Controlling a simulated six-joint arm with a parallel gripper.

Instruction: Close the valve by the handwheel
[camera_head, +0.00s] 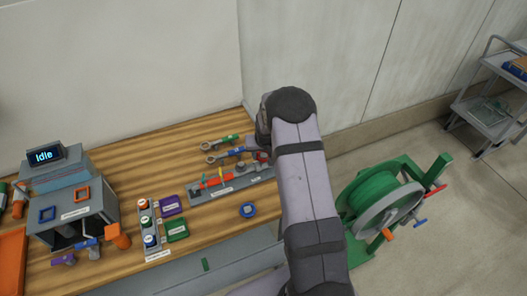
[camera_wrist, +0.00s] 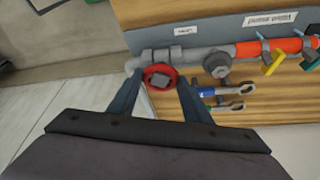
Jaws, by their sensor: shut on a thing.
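The red handwheel (camera_wrist: 160,77) shows in the wrist view on a grey pipe (camera_wrist: 205,56). It is a small red ring with a grey square centre. My gripper (camera_wrist: 161,82) has one finger on each side of it and is shut on it. In the head view my arm hides most of the wheel; a bit of red (camera_head: 262,157) shows beside my gripper (camera_head: 257,147). The pipe carries orange sections with a yellow and a green lever, and sits on a grey base (camera_head: 235,186) on the wooden bench.
Blue- and green-handled wrenches (camera_head: 226,154) lie behind the pipe. A blue ring (camera_head: 248,210) lies in front. Labelled boxes and a unit reading "Idle" (camera_head: 45,155) stand at left. A green reel (camera_head: 385,205) stands right of my arm; a grey cart (camera_head: 490,115) is farther right.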

